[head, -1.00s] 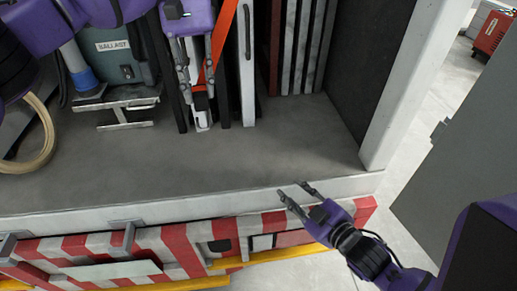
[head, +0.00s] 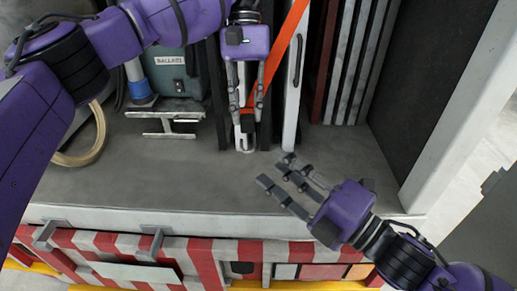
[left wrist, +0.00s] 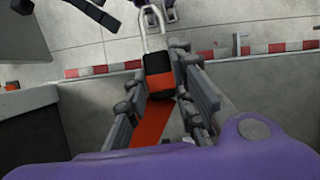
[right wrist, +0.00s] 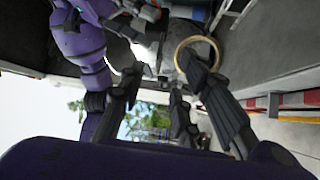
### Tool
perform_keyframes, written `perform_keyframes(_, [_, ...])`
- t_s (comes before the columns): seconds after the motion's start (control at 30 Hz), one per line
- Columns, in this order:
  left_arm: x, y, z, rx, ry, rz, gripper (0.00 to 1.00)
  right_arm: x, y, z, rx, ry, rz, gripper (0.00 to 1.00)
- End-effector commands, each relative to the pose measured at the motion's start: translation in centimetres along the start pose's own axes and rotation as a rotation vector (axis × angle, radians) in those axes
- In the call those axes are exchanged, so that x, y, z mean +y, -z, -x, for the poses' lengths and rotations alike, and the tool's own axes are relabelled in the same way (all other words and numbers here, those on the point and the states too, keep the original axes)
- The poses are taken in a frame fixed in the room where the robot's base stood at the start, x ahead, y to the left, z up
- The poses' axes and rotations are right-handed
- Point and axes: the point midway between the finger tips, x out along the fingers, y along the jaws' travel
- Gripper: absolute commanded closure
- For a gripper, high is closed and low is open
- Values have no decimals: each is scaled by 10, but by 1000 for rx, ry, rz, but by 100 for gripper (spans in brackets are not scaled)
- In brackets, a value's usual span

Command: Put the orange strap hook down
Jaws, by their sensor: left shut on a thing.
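The orange strap (head: 282,50) runs down diagonally to its hook, which has a black block (head: 249,126) and a pale metal end (head: 244,142). My left gripper (head: 247,118) points down and is shut on the hook, just above the truck floor at the front of the upright panels. In the left wrist view the black block (left wrist: 158,63) sits between the fingers, with a bent metal hook beyond and the orange strap (left wrist: 145,138) trailing below. I cannot tell whether the metal end touches the floor. My right gripper (head: 283,174) is open and empty over the front floor.
The grey truck floor (head: 190,185) is clear in front. Upright panels (head: 345,75) stand at the back right. A ballast case (head: 172,70), a metal stand (head: 168,122) and a tan ring (head: 88,148) are at left. The white edge (head: 170,222) borders the floor.

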Motion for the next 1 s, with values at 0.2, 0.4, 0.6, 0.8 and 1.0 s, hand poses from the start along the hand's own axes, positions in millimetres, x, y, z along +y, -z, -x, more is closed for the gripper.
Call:
perform_keyframes(0.2, [0,0,0,1,0,0,100,2,1,-44,3,-4,-2,69])
perform_keyframes(0.4, [0,0,0,1,0,0,100,1,0,-70,1,-2,-3,69])
perform_keyframes(0.6, [0,0,0,1,0,0,100,0,1,-81,1,0,-3,69])
perform_keyframes(0.8, [0,0,0,1,0,0,100,0,0,-82,0,1,-3,69])
perform_keyframes(1.0, [0,0,0,1,0,0,100,0,0,-82,0,1,-3,86])
